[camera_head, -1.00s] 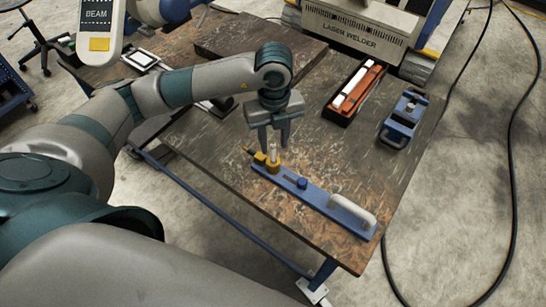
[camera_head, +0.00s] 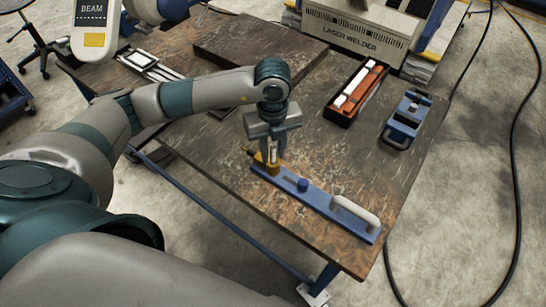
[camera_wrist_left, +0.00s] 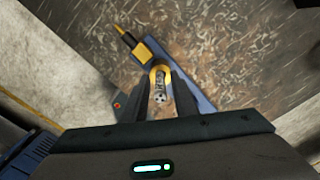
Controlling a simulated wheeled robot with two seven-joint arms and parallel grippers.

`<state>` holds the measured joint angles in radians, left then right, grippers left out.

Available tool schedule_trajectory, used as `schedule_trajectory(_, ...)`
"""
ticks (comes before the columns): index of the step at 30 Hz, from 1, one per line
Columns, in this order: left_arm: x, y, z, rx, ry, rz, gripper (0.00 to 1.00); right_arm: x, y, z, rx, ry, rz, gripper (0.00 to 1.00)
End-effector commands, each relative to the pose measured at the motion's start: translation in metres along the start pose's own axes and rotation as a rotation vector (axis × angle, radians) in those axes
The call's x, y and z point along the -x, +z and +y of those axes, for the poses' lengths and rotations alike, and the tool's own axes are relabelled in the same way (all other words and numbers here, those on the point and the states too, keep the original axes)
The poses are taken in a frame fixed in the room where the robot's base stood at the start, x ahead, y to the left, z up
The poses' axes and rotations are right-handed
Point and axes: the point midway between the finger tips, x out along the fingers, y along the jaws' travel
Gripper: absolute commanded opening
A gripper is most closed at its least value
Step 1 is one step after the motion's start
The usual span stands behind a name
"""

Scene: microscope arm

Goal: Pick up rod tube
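The left gripper (camera_wrist_left: 163,92) is open. My right gripper is in neither current view.
An orange box with white rods (camera_head: 355,93) and a blue clamp-like tool (camera_head: 406,119) lie farther right. A dark plate (camera_head: 258,48) lies behind the arm. The laser welder (camera_head: 360,31) stands at the back.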

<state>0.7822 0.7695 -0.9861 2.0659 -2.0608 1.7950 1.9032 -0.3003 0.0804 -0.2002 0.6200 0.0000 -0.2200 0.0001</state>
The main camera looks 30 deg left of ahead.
Motion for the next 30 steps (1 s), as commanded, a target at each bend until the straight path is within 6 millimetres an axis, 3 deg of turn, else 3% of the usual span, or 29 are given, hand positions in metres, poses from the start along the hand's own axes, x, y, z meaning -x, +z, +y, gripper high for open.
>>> schedule_trajectory(1, 0.0, 0.0, 0.0, 0.0, 0.0, 0.0, 0.13, 0.0, 0.0, 0.0, 0.0, 0.0, 0.0, 0.41)
schedule_trajectory(3, 0.0, 0.0, 0.0, 0.0, 0.0, 0.0, 0.0, 0.0, 0.0, 0.0, 0.0, 0.0, 0.0, 0.41)
schedule_trajectory(17, 0.005, 0.001, -0.001, 0.0, -0.002, -0.001, 0.0, -0.003, 0.0, 0.0, 0.0, 0.0, 0.0, 0.41)
schedule_trajectory(26, 0.039, 0.001, -0.001, -0.001, -0.005, -0.003, 0.0, -0.02, 0.002, 0.0, 0.0, 0.0, 0.0, 0.41)
schedule_trajectory(30, 0.054, -0.026, -0.009, -0.008, -0.006, -0.001, 0.0, -0.027, 0.002, 0.0, 0.0, 0.0, 0.0, 0.41)
